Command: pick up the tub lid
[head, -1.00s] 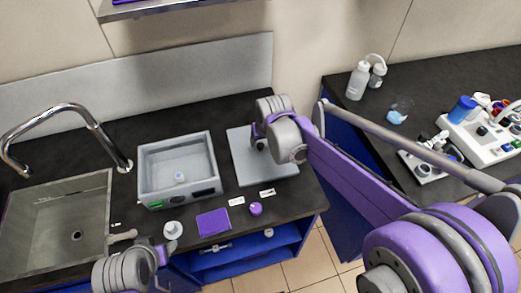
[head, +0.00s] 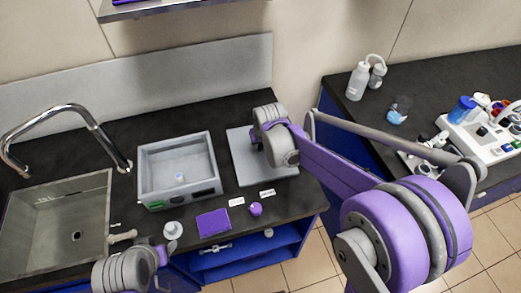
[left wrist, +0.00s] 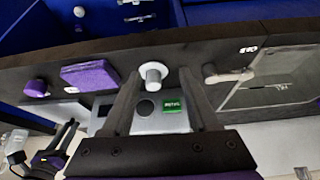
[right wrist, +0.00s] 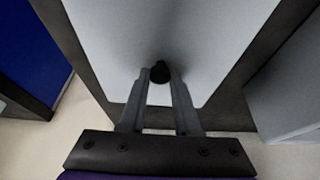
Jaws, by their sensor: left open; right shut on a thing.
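The tub lid (head: 246,177) is a flat light-grey plate with a black knob, on the dark counter to the right of the open grey tub (head: 175,151). In the right wrist view the lid (right wrist: 165,25) fills the middle. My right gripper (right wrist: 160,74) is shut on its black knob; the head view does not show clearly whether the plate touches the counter. My arm covers the knob in the head view. My left gripper (left wrist: 158,76) is open and empty, near the counter's front edge, with a white round knobbed piece (left wrist: 152,74) showing between its fingers.
A purple block (head: 213,222), a purple knob (head: 255,209) and small white labels lie along the front. A sink (head: 60,225) with a tap is at left. Bottles (head: 358,82) and equipment stand on the right counter.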

